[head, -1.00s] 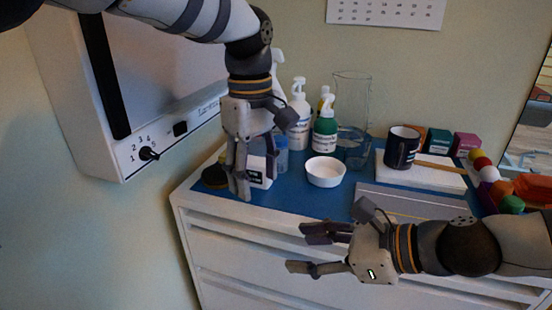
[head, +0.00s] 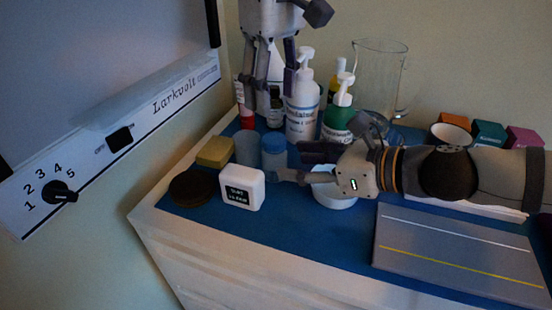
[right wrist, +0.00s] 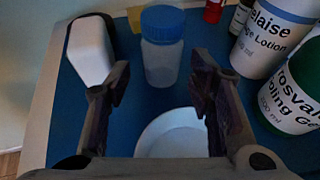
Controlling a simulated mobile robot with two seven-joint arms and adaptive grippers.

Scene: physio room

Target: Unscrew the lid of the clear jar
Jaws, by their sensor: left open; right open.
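The clear jar (head: 274,158) with a blue lid (head: 273,142) stands upright on the blue table top, left of the white bowl (head: 336,190). It also shows in the right wrist view (right wrist: 161,62), with its blue lid (right wrist: 162,23) facing up. My right gripper (head: 290,163) is open, its fingers pointing left toward the jar. In the right wrist view the jar stands beyond and between the open fingers (right wrist: 160,80), apparently untouched. My left gripper (head: 268,88) is open and empty, pointing down above and behind the jar, in front of the bottles.
Pump bottles (head: 302,110) and a glass pitcher (head: 380,75) stand behind. A grey board (head: 455,250) lies front right.

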